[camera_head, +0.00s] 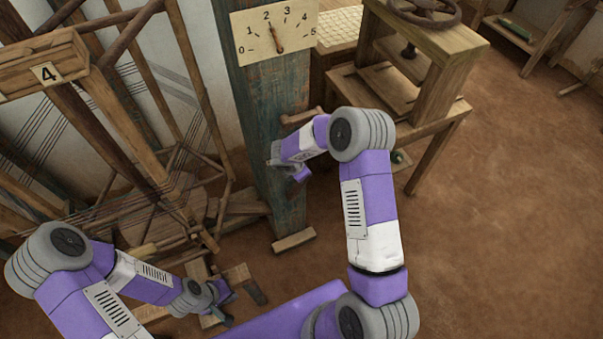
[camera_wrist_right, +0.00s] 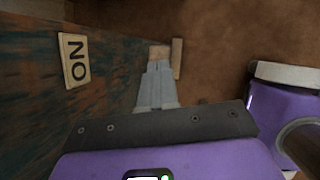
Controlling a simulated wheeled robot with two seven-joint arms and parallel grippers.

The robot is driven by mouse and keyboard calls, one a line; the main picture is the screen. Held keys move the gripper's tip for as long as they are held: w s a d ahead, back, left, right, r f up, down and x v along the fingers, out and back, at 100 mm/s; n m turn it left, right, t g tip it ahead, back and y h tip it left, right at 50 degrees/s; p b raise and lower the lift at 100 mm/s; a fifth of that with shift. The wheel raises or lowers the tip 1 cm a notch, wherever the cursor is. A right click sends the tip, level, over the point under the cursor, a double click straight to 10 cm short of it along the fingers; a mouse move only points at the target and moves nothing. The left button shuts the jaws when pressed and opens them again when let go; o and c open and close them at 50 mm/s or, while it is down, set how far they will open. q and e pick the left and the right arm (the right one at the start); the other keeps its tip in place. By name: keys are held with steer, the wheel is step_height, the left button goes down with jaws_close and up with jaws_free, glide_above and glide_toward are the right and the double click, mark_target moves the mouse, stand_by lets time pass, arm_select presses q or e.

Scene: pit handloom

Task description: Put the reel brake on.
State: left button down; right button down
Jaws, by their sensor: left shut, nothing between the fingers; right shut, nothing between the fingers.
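My left gripper (camera_head: 226,318) is shut and empty, low at the bottom.
A wooden loom frame with threads and a plate marked 4 (camera_head: 46,73) fills the left. A wooden press with a handwheel (camera_head: 424,12) stands at the back right. A wooden foot block (camera_head: 294,239) lies at the post's base. The brown floor (camera_head: 500,220) at right is clear.

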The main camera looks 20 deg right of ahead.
steer(key=shift+s+d, duration=0.15)
steer(key=shift+d, duration=0.1)
steer(key=a+p+v, duration=0.2)
steer(key=p+v, duration=0.1)
steer(key=v, duration=1)
steer(key=shift+f, duration=0.4)
